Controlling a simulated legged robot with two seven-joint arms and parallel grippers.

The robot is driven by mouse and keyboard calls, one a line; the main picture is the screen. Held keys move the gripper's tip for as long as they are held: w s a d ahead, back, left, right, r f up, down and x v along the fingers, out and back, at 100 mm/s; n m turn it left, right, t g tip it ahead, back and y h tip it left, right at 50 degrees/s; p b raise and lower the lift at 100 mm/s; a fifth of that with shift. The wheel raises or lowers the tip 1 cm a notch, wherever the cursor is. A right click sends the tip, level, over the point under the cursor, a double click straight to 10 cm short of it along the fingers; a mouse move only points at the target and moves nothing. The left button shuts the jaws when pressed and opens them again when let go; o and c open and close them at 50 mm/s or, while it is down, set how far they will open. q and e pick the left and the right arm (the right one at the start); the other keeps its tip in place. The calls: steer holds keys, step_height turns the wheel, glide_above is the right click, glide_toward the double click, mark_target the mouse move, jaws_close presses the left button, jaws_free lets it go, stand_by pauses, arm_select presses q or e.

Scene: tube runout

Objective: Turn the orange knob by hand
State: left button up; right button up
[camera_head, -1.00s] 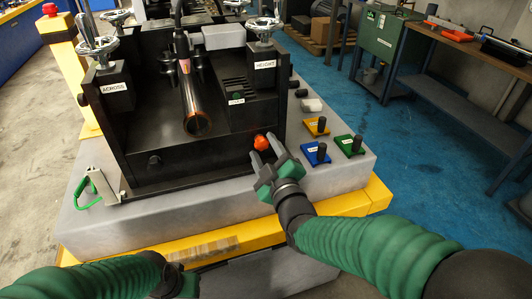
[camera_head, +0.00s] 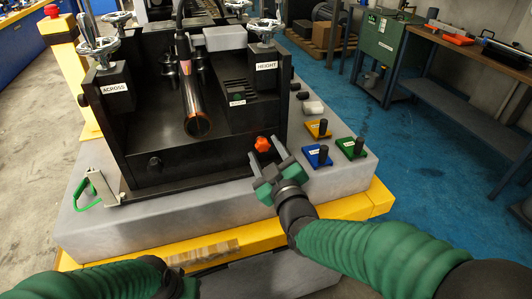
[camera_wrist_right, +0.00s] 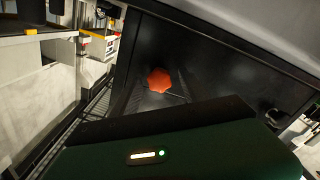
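The orange knob (camera_head: 262,144) is on the black front panel of the machine, at its lower right. It also shows unobstructed in the right wrist view (camera_wrist_right: 159,80), as a many-sided knob. My right gripper (camera_head: 265,151) is open in front of the panel, with one finger to the left and below the knob and the other to its right. I see a gap around the knob; whether the fingertips reach past its face I cannot tell. My left gripper (camera_head: 183,286) is at the bottom left, partly cut off, with its fingers not visible.
A copper-coloured tube (camera_head: 196,110) lies in the machine above the panel.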

steer(key=v, duration=0.6)
steer(key=shift+b, duration=0.35)
